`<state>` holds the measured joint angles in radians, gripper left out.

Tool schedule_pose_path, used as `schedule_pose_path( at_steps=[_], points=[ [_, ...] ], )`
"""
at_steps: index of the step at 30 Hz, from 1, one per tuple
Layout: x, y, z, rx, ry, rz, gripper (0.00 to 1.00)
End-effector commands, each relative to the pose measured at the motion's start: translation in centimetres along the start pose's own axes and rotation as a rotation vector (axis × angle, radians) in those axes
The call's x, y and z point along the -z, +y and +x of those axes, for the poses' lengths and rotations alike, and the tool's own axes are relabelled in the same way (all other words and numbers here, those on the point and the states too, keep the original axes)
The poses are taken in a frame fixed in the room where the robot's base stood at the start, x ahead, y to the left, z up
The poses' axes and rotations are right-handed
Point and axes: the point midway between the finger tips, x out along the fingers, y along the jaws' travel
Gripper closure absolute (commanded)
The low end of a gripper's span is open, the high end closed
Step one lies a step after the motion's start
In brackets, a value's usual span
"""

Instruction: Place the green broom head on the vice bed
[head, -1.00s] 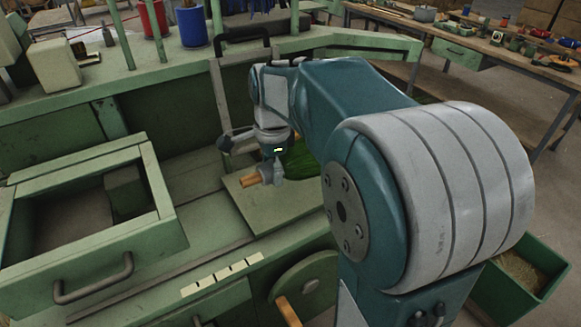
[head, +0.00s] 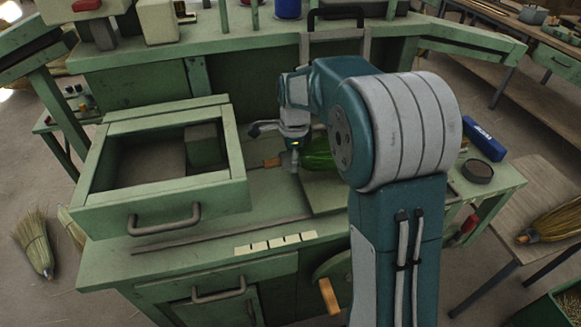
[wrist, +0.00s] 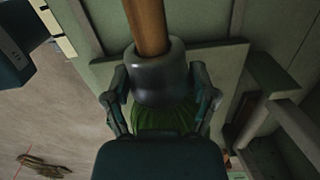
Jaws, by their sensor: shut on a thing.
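The green broom head (head: 318,155) is in my gripper (head: 294,157), above the workbench in the head view. Its short wooden handle (head: 271,162) points left and its bristles point right, partly hidden behind my arm. In the wrist view, my gripper (wrist: 159,82) is shut around the dark collar (wrist: 157,70), with the handle (wrist: 148,28) above it and green bristles (wrist: 166,116) below. A flat green plate (head: 322,200) on the bench may be the vice bed. I cannot tell whether the broom head touches it.
An open-topped green frame or drawer (head: 225,196) stands left of my gripper. A raised shelf (head: 225,43) runs behind. A blue box (head: 484,139) and a round tin (head: 477,171) are on the right. A wooden crank handle (head: 328,296) sticks out in front.

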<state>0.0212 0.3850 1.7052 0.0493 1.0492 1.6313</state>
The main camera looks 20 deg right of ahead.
Motion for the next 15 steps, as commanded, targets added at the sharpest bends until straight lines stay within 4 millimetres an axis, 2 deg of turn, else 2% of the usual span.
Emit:
schedule_pose_path(
  at_steps=[6,13,14,15],
  points=[
    [-0.2,-0.3,3.1,-0.002,0.001,0.000,0.87],
    [-0.1,-0.3,3.5,0.001,0.000,0.000,0.87],
    [-0.1,-0.3,3.6,0.000,0.000,0.000,0.17],
    [-0.1,-0.3,3.6,0.000,0.000,0.000,0.00]
  ],
)
